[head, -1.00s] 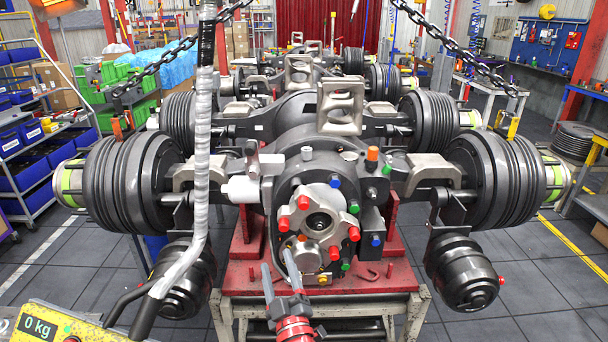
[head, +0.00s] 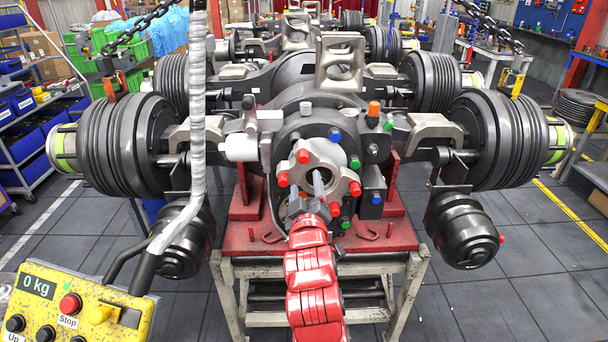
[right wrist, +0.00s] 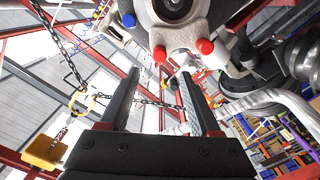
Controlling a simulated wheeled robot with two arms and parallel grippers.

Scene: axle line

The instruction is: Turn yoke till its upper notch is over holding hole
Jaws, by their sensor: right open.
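The yoke (head: 327,160) is a light metal flange with red caps on the front of the nearest axle. Its face also shows at the top of the right wrist view (right wrist: 185,33), with two red caps in line with the space between the fingers. My right gripper (head: 307,186) is open and empty in front of the yoke, covering part of its lower left. Its fingers, also seen in the right wrist view (right wrist: 160,74), point at the yoke; contact cannot be told. I cannot make out the notch or the holding hole. My left gripper is out of view.
The axle rests on a red stand (head: 385,240). Blue, green and orange caps surround the yoke. A hoist handle with a yellow control box (head: 75,310) hangs at left. Brake chambers (head: 462,230) hang on both sides. More axles stand behind.

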